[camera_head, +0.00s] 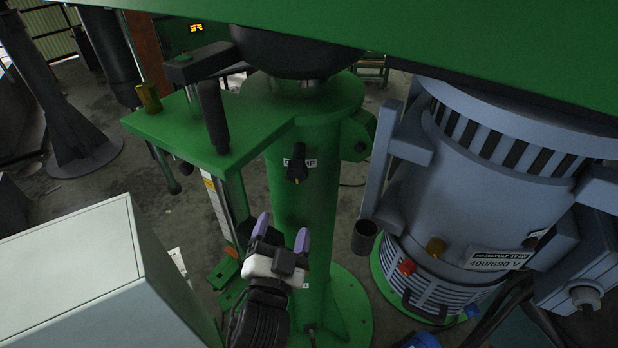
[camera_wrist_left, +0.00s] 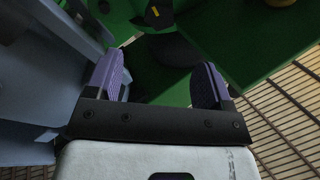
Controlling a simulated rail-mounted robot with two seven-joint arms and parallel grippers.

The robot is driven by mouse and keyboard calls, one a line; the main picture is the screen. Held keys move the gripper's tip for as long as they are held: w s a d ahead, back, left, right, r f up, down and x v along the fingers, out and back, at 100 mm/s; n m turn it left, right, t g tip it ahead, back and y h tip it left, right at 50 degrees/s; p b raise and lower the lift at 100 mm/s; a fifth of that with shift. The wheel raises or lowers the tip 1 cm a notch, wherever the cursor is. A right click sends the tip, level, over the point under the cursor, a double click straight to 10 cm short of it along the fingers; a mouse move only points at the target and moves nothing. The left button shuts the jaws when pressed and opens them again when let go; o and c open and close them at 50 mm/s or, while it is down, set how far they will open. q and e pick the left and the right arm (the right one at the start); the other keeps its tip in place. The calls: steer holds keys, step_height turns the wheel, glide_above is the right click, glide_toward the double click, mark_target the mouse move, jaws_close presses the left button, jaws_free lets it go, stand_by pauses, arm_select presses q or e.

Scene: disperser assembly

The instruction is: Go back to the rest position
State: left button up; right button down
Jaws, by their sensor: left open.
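My left gripper (camera_head: 282,232) is in the lower middle of the head view, in front of the green column (camera_head: 300,215) of the disperser. Its two purple fingers are apart, with nothing between them. In the left wrist view the fingers of the left gripper (camera_wrist_left: 158,82) are also spread and empty. A black knob (camera_head: 296,163) with a small yellow mark sits on the column above the gripper. It shows in the left wrist view beyond the fingers (camera_wrist_left: 160,15). The gripper looks apart from the knob. My right gripper is not in view.
A large blue-grey motor (camera_head: 480,200) stands on the right. A grey cabinet (camera_head: 100,270) is at the lower left. A green plate (camera_head: 205,130) with a black handle (camera_head: 213,115) and a brass cylinder (camera_head: 148,97) is at the upper left. A green beam (camera_head: 440,35) crosses the top.

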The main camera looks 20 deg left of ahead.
arm_select(q)
steer(key=shift+f, duration=0.1)
steer(key=s+f+n+g+h+p, duration=0.1)
steer(key=s+f+n+g+h, duration=0.3)
steer(key=f+g, duration=0.5)
steer(key=s+a+f+g+p, duration=0.1)
steer(key=s+f+g+p, duration=0.1)
steer(key=s, duration=0.5)
steer(key=s+a+f+m+g+p, duration=0.1)
steer(key=s+a+f+g+p, duration=0.1)
steer(key=s+f, duration=0.3)
steer(key=s+a+f+g+p, duration=0.2)
steer(key=s+f+g+p, duration=0.1)
steer(key=s, duration=0.8)
steer(key=shift+s+a+f+y+p, duration=0.2)
steer(key=shift+a+f+y+p, duration=0.1)
steer(key=shift+f+p, duration=0.35)
